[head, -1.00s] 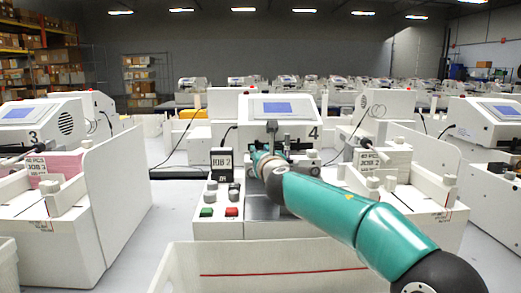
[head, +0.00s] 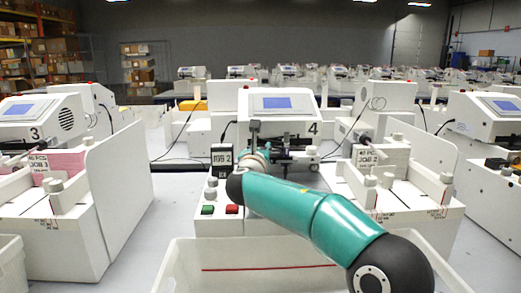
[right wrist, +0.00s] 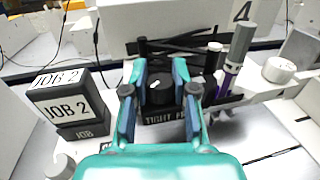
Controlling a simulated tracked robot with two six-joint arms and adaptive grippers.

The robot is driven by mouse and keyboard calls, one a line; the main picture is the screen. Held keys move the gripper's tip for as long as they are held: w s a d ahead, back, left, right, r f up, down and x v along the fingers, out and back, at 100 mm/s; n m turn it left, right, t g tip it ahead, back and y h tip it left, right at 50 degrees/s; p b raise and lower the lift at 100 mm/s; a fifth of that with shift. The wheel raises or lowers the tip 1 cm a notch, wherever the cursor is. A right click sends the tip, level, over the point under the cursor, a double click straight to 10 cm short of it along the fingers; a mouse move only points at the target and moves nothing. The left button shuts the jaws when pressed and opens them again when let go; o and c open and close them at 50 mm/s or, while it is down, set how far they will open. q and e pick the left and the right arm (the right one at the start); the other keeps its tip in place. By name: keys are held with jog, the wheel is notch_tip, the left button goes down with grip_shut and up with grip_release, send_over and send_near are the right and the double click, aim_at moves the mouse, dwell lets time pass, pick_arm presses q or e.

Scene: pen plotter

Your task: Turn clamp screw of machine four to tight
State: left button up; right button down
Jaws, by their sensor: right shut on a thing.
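Machine four (head: 284,127), a white box with a blue screen and a "4", stands in the middle of the head view. In the right wrist view, its clamp screw is a round black knob (right wrist: 160,88) with a white mark, above a label reading "TIGHT" and partly hidden letters. My right gripper (right wrist: 160,80) is shut on this knob, one finger on each side. In the head view, my arm hides the knob and most of the gripper. My left gripper is not in view.
A black "JOB 2" block (right wrist: 65,103) stands left of the gripper. A silver and purple pen (right wrist: 236,55) and a white round knob (right wrist: 279,70) stand to the right. A white bin (head: 270,262) is in front. Similar machines stand on both sides.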

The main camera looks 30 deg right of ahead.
jog(key=c, duration=0.9)
grip_release()
jog(key=shift+a, duration=0.1)
jog(key=v, duration=1)
jog(key=shift+s+a, duration=0.2)
jog(key=shift+a, duration=0.05)
jog(key=shift+s+a, duration=0.4)
jog(key=shift+s, duration=0.1)
